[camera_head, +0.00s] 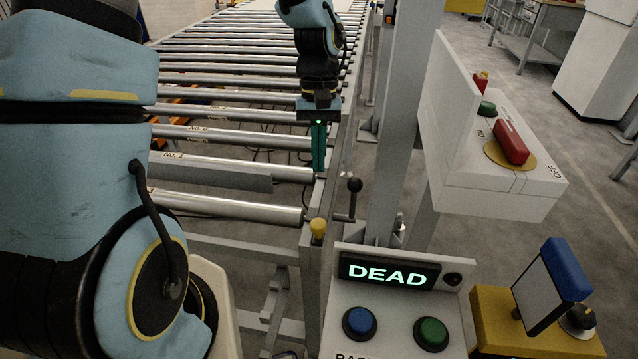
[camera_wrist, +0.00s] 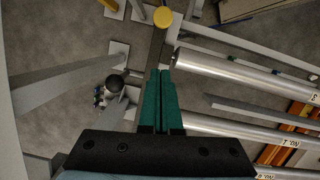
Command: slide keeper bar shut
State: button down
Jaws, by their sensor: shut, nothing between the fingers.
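My gripper (camera_head: 318,168) points down over the right side rail of the roller conveyor, its green fingers together and empty. In the wrist view its fingertips (camera_wrist: 160,73) lie over the rail. Which part is the keeper bar is not certain. A flat grey bar (camera_head: 210,177) lies between two rollers, left of the gripper; it also shows in the wrist view (camera_wrist: 250,112). A black ball knob (camera_head: 354,184) on a short stem stands outside the rail, nearer the camera than the gripper. It also shows in the wrist view (camera_wrist: 113,87), left of the fingers and apart from them.
A yellow knob (camera_head: 318,227) tops the rail's near end. A control panel (camera_head: 390,310) reads DEAD, with blue and green buttons. A grey post (camera_head: 398,130) and a white switch box (camera_head: 490,190) with a red handle stand to the right. Rollers (camera_head: 225,205) fill the left.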

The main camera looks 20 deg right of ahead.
jog(key=shift+v, duration=1.45)
jog(key=shift+a, duration=0.1)
jog(key=a+r+n+t+h, duration=0.1)
jog(key=a+t, duration=0.3)
jog(key=a, duration=2)
jog(key=shift+w+a+r+n, duration=0.25)
jog(key=shift+a+r+n, duration=0.25)
jog(key=shift+n, duration=0.4)
jog(key=shift+d, duration=0.1)
